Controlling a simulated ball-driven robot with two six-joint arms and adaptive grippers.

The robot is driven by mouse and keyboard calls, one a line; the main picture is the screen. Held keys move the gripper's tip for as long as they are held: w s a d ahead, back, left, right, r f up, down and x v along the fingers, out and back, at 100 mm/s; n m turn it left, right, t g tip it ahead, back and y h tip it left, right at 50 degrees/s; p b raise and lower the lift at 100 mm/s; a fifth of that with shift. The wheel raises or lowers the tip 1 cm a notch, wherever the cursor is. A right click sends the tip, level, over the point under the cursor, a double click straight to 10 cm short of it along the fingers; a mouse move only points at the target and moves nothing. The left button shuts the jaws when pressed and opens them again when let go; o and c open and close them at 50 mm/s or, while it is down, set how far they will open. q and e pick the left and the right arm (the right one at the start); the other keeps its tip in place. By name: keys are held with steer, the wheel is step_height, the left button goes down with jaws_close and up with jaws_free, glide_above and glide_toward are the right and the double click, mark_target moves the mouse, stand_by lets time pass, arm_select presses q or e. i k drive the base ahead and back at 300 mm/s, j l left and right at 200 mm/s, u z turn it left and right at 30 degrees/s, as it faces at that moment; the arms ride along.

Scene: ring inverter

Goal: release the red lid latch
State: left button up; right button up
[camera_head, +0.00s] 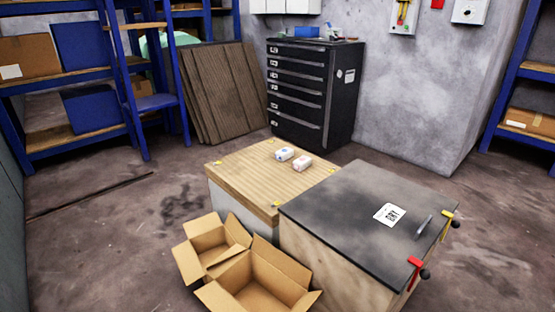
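The red lid latch (414,271) sits at the front right edge of the dark lid (345,213), with a black knob (425,273) beside it. The lid lies flat and closed on a wooden crate (335,257). A yellow latch (447,222) with another black knob sits farther back along the same right edge. A grey bar-like handle (424,226) and a white label marked "DRY" (389,214) are on top of the lid. Neither of my grippers shows in the head view.
A wooden-topped box (240,170) bearing two small white packages (302,163) adjoins the crate's left side. Open cardboard boxes (262,282) stand in front. A black drawer cabinet (300,95) and blue shelves (75,75) stand behind. Floor right of the crate looks clear.

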mark_target(424, 274)
steer(key=z, duration=0.35)
steer(key=k+z, duration=0.15)
steer(key=z, duration=0.5)
steer(key=k+l, duration=0.05)
